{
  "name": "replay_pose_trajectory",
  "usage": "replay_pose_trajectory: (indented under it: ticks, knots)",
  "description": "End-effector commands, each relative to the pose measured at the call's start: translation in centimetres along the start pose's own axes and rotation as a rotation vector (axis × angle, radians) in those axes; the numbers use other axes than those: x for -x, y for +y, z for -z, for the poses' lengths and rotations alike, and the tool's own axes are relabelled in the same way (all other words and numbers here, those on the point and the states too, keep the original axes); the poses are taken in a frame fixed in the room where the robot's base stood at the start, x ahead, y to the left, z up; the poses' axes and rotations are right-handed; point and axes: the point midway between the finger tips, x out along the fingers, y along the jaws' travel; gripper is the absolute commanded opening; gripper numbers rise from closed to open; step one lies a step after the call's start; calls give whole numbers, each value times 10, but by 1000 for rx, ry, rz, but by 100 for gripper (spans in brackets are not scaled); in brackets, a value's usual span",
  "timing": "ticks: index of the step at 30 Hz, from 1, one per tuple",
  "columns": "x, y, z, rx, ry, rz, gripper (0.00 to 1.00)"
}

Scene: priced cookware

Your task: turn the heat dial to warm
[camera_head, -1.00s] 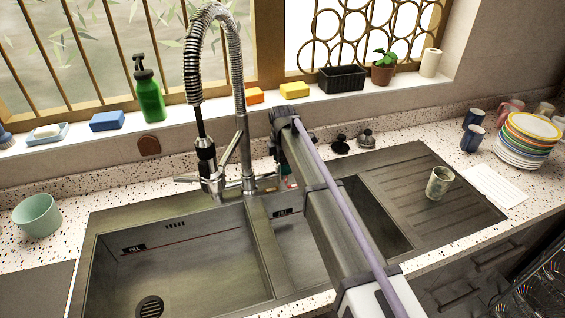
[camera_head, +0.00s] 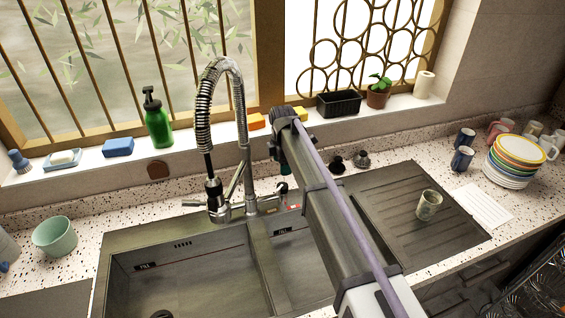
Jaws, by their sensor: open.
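I see no heat dial that I can recognise in the head view. My arm reaches from the bottom right up to the back edge of the sink. My gripper (camera_head: 283,188) hangs at its far end, small and partly hidden by the arm, over the counter strip beside the faucet base. It looks open, and I see nothing held in it. Two small dark knob-like things, one black (camera_head: 337,165) and one greyish (camera_head: 362,159), stand on the counter behind the drainboard, right of the arm. I cannot tell what they are.
A tall spring faucet (camera_head: 243,140) stands just left of my gripper. The double sink (camera_head: 190,262) lies below, with a cup (camera_head: 428,205) on the drainboard (camera_head: 385,195). Stacked plates (camera_head: 508,172) and mugs are at right, a green bowl (camera_head: 55,236) at left. Soap and sponges line the sill.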

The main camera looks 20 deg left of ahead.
Motion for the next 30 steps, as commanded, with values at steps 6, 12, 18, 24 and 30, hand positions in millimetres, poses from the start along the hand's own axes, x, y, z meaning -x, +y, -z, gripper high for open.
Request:
replay_pose_trajectory:
  ticks: [6, 12, 18, 24, 30]
  knots:
    - [-1, 1, 0, -146, 0, 0, 70]
    - [0, 1, 0, -927, 0, 0, 70]
    - [0, 0, 0, -1747, 0, 0, 70]
    - [0, 0, 0, -2060, 0, 0, 70]
    - [-9, 0, 0, -2067, 0, 0, 70]
